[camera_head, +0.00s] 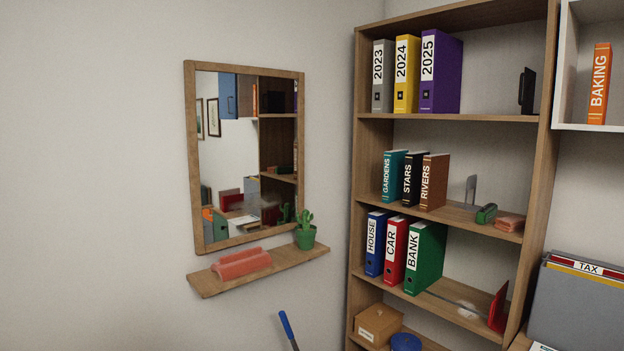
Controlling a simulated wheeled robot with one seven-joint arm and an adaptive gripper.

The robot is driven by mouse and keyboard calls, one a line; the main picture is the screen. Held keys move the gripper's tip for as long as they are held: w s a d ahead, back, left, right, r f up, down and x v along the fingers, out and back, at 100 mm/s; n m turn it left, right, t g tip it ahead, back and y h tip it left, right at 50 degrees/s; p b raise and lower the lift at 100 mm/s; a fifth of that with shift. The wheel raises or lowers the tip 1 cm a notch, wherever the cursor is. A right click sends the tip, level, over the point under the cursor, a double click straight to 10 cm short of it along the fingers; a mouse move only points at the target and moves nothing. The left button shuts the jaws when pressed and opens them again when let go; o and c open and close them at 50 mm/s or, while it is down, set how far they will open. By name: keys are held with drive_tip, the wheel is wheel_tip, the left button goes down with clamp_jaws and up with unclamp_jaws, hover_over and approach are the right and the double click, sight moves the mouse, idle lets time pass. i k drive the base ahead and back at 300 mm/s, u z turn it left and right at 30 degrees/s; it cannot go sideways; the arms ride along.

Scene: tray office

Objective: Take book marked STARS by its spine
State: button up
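The book marked STARS (408,180) is black with white lettering on its spine. It stands upright on the middle shelf (456,215) of the wooden bookcase in the head camera view, spine facing out. The teal GARDENS book (389,177) stands close on its left and the brown RIVERS book (433,183) close on its right, so mostly its spine and top show. My gripper is not in view.
A grey bookend (470,189), a green object (486,214) and a reddish object (510,223) sit right of the books. Left are a mirror (190,150) and a small wall shelf (210,284) with a cactus (305,236).

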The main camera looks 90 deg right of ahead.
sight(413, 161)
drive_tip(key=i, duration=0.3)
drive_tip(key=z, duration=3.45)
drive_tip(key=i, duration=0.5)
drive_tip(key=z, duration=0.05)
